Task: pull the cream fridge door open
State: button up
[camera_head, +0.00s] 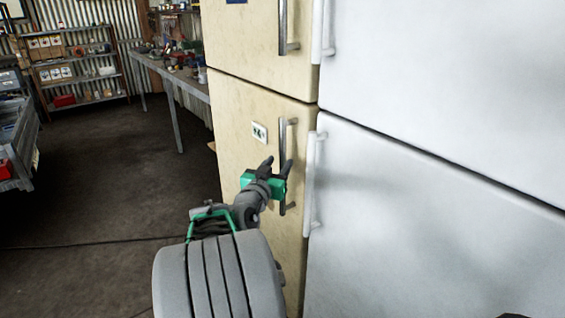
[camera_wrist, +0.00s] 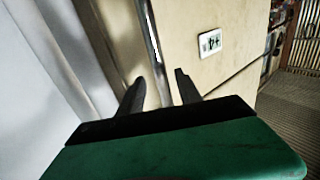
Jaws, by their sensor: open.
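The cream fridge (camera_head: 240,115) has an upper and a lower door, both shut. The lower door carries a vertical metal handle (camera_head: 283,140), which also shows in the wrist view (camera_wrist: 153,35). My gripper (camera_head: 277,163) is open and empty at the lower half of this handle. In the wrist view its two dark fingers (camera_wrist: 159,78) point at the door, and the handle runs down toward the gap between their tips. I cannot tell whether either finger touches the handle. The fingers and green palm hide part of the handle and door.
A white fridge (camera_head: 430,170) stands close on the right, its lower handle (camera_head: 315,185) near my gripper. A workbench (camera_head: 172,90) and a shelf (camera_head: 75,75) stand at the back left. The dark floor (camera_head: 110,175) left of the cream fridge is clear.

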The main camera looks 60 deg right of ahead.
aim_at(281, 160)
jog(key=d, duration=0.4)
jog(key=shift+w+d, duration=0.15)
jog(key=shift+w, duration=0.15)
jog(key=shift+c, duration=0.5)
grip_shut()
dwell(0.6)
